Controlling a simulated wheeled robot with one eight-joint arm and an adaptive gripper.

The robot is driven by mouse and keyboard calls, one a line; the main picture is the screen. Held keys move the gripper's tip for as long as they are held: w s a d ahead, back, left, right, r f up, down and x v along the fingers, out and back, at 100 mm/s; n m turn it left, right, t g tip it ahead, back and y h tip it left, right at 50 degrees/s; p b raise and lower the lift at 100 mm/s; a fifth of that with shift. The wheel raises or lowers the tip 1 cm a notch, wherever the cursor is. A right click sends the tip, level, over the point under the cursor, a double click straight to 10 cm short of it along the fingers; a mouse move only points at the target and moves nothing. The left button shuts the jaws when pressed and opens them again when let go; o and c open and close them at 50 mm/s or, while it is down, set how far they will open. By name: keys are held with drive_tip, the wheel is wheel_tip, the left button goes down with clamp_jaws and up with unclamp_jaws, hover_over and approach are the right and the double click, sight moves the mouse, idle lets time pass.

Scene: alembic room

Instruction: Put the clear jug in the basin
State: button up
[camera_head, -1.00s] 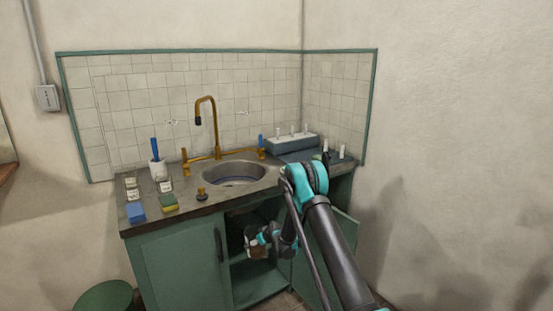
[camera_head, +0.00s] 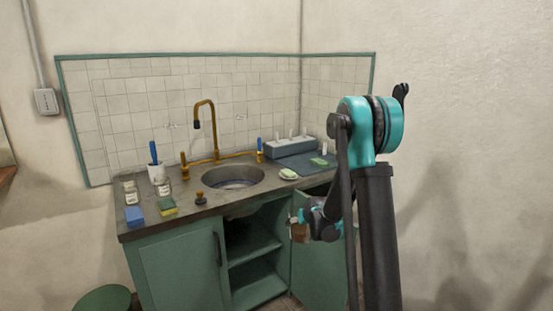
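The basin (camera_head: 232,184) is a round metal sink set into the dark counter, under a brass tap (camera_head: 206,125). My gripper (camera_head: 301,226) is in front of the open cabinet's right side, below the counter edge and right of the basin. A small brownish, perhaps see-through shape shows at its fingertips. I cannot tell whether this is the clear jug, or whether the fingers are open or shut. No clear jug can be made out for certain elsewhere. My arm hides part of the right side.
The cabinet's right door (camera_head: 318,272) stands open beside bare shelves (camera_head: 255,245). The counter holds a blue sponge (camera_head: 134,216), a yellow-green sponge (camera_head: 167,206), small jars, a white cup (camera_head: 157,173), a dark stopper (camera_head: 200,198), a soap dish (camera_head: 288,174) and a drying rack (camera_head: 292,146).

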drive_tip(key=s+d+r+m+h, duration=0.1)
drive_tip(key=s+d+r, duration=0.2)
drive_tip(key=s+d, duration=0.15)
drive_tip(key=s+d+r+m+h, duration=0.1)
drive_tip(key=s+d+r, duration=0.25)
drive_tip(key=s, duration=0.25)
wheel_tip(320, 180, down, 6)
drive_tip(key=w, duration=0.2)
drive_tip(key=shift+w+f+m, duration=0.2)
drive_tip(key=shift+m, duration=0.1)
